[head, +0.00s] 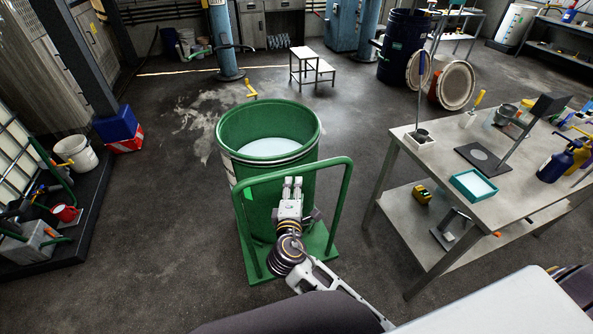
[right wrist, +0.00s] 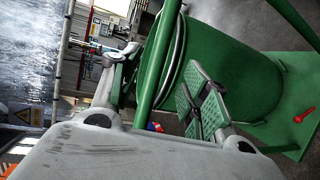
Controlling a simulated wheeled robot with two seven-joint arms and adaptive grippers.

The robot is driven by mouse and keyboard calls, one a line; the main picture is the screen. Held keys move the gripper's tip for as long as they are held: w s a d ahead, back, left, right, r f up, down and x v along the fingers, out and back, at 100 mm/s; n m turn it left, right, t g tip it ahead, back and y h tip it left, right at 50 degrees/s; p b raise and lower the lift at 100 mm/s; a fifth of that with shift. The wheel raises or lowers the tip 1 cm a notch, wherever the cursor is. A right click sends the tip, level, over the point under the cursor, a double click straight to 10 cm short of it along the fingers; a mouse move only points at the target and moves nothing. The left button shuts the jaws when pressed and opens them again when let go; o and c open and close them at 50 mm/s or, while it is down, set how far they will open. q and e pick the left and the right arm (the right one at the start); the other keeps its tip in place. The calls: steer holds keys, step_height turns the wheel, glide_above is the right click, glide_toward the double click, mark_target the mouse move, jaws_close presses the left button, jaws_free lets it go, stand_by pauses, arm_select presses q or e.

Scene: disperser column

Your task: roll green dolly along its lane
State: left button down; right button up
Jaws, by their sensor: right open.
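The green dolly (head: 318,238) stands on the floor ahead, with an open green drum (head: 232,140) on it holding pale, whitish contents. The dolly's green tube handle (head: 341,196) rises on the near side of the drum. My right gripper (head: 292,183) is at the handle's top bar, pointing toward the drum. In the right wrist view its fingers (right wrist: 160,85) are open and apart, with a green handle tube (right wrist: 157,58) passing between them. I cannot tell whether either finger touches it. My left gripper is not in view.
A grey workbench (head: 420,172) stands close on the right. A dark pallet (head: 85,225) with a cage and buckets lies at the left. A white step stool (head: 311,68) and a blue column (head: 224,40) stand beyond the drum. Open floor lies between.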

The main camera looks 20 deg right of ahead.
mark_target(296, 173)
steer(key=x, duration=0.4)
steer(key=shift+w, duration=0.1)
steer(key=p+x, duration=0.1)
steer(key=x, duration=0.3)
steer(key=shift+w+d+f, duration=0.1)
steer(key=shift+w+d, duration=0.05)
steer(key=shift+w, duration=0.15)
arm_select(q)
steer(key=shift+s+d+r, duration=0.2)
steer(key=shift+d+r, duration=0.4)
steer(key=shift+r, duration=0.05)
arm_select(e)
steer(key=shift+x, duration=1)
steer(key=shift+c, duration=0.4)
jaws_close()
steer(key=shift+f, duration=0.1)
